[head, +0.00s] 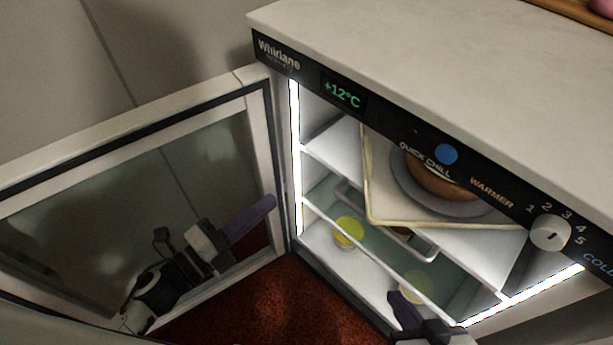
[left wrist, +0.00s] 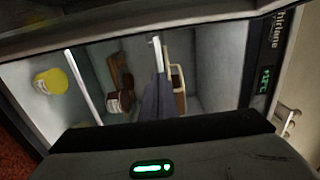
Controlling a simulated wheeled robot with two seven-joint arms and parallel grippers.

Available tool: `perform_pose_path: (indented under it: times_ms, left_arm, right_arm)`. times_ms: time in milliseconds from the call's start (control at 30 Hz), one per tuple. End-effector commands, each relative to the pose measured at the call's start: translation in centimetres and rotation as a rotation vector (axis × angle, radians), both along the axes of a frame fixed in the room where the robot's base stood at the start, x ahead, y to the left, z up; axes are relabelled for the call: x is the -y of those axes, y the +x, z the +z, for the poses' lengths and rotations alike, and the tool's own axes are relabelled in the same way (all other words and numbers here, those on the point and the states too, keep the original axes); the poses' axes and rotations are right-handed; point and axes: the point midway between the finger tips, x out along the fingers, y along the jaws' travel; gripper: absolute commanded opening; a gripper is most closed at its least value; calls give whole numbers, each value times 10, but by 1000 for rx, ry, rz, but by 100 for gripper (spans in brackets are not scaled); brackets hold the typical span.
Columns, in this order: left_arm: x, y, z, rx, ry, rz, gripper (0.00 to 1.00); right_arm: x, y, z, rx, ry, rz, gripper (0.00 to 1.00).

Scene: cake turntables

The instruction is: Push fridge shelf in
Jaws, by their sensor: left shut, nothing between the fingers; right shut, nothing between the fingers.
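The fridge (head: 375,120) stands open at the right. Its upper shelf (head: 330,155) bears a cream-rimmed tray (head: 372,195) with a grey plate and a brown round item. Below it is a glass shelf (head: 322,195); I cannot tell how far either shelf sticks out.
A brown jar (left wrist: 115,102) is inside too. Red floor (head: 290,310) lies below.

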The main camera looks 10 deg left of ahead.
Motion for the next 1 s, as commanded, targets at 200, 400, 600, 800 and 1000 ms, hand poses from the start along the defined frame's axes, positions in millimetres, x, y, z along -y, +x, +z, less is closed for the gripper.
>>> perform_pose_path:
  times_ms: [200,400,600,800,1000]
  left_arm:
    - [20,28,2,5,-1,0,0]
    - [46,64,2,4,-2,0,0]
    - [67,93,1,2,-2,2,0]
    - [78,108,1,-1,-3,2,0]
    - [80,110,1,-2,-2,3,0]
  right_arm:
    - [-1,0,-1,2,4,-2,0]
    - [-2,2,-3,-3,6,3,0]
    - [-4,4,-8,-16,4,13,0]
    - [-6,3,-11,-31,3,18,0]
    - [-6,3,-11,-33,3,20,0]
